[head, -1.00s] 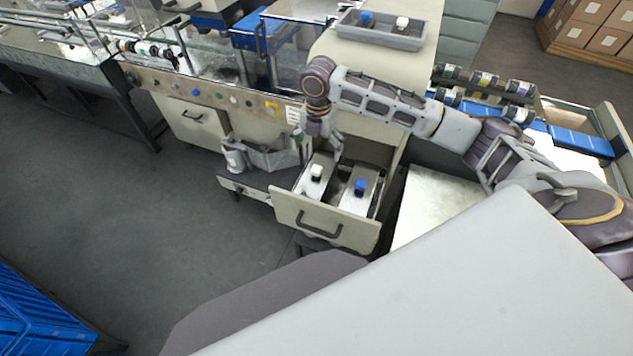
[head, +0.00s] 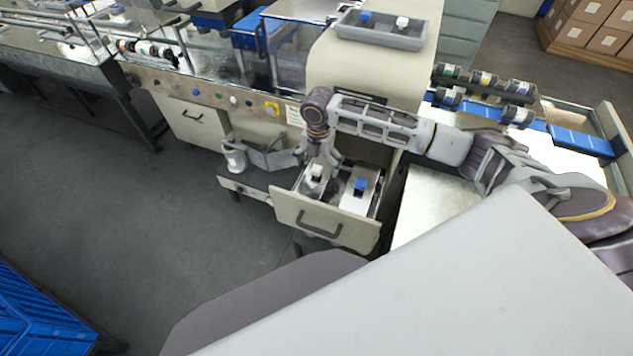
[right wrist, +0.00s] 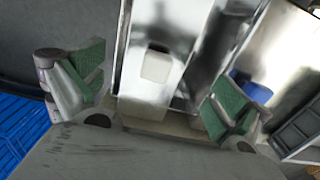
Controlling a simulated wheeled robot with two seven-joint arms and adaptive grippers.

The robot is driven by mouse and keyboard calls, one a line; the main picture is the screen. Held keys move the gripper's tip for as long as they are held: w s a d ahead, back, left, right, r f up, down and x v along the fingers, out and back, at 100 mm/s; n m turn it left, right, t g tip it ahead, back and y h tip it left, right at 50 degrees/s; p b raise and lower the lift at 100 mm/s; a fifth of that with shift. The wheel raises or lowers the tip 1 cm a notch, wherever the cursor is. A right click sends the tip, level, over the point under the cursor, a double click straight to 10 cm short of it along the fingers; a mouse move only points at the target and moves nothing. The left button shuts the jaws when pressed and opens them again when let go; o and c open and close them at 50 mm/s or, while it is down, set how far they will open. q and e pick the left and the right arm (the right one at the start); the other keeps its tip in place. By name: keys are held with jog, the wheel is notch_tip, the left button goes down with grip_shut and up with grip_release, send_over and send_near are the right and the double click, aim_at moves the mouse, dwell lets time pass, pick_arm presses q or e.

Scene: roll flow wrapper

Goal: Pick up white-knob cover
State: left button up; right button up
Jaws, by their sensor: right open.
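The white-knob cover (head: 309,185) is a shiny metal plate with a white knob (head: 316,171), lying in the left part of the open drawer (head: 343,231). My right gripper (head: 318,158) points down over it, open and empty. In the right wrist view, the green-padded fingers of my right gripper (right wrist: 155,85) stand apart on either side of the white knob (right wrist: 157,66). I cannot tell how high they are above the plate. The blue-knob cover (head: 352,201) lies beside it on the right; its blue knob (right wrist: 252,88) shows beyond the right finger. My left gripper is not in view.
A grey tray (head: 381,37) with a blue and a white knob sits on the machine top. The machine's front panel (head: 210,95) has coloured buttons. A white canister (head: 235,157) stands left of the drawer. A blue crate (head: 40,315) is on the floor, lower left.

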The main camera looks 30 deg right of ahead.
aim_at(317, 167)
jog(key=shift+f, duration=0.15)
jog(key=shift+w+f, duration=0.2)
jog(key=shift+f, duration=1.05)
jog(key=shift+w+f, duration=0.2)
jog(key=shift+f, duration=1)
jog(key=c, duration=2)
